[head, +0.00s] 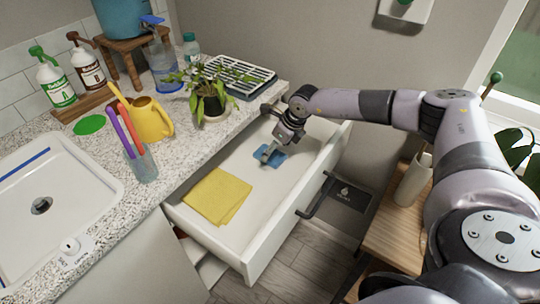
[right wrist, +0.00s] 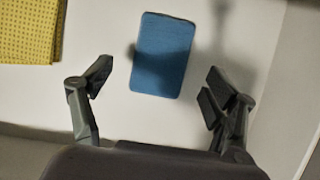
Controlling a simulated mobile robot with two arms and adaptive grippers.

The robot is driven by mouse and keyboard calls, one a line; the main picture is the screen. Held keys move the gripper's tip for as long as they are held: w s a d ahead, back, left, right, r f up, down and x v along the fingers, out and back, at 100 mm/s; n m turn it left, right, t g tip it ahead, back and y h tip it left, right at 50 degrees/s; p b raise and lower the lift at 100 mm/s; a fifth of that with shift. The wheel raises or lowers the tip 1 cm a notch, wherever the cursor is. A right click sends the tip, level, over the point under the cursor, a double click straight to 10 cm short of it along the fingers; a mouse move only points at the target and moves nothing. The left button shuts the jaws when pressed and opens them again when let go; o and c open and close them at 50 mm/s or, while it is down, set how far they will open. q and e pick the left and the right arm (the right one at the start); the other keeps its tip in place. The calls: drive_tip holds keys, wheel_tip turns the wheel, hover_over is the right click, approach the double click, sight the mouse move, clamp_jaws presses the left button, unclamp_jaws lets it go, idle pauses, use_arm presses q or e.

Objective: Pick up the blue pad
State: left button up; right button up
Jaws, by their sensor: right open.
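The blue pad (head: 272,154) lies flat on the white floor of the open drawer (head: 252,258). In the right wrist view the blue pad (right wrist: 162,55) sits ahead of the fingertips, roughly centred between them. My right gripper (head: 270,150) is over the pad in the head view and covers part of it. In the right wrist view my right gripper (right wrist: 158,85) has its two fingers wide apart with nothing between them. I cannot tell its exact height above the pad. My left gripper is not in view.
A folded yellow cloth (head: 218,196) lies in the drawer's near part, also in the right wrist view (right wrist: 28,30). The drawer's walls surround both. On the counter, a potted plant (head: 208,100) and a dish rack (head: 238,76) stand close to the drawer.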

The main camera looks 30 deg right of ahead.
drive_tip(key=x, duration=0.4)
drive_tip(key=shift+w+r, duration=0.15)
drive_tip(key=shift+f, duration=0.25)
idle(0.4)
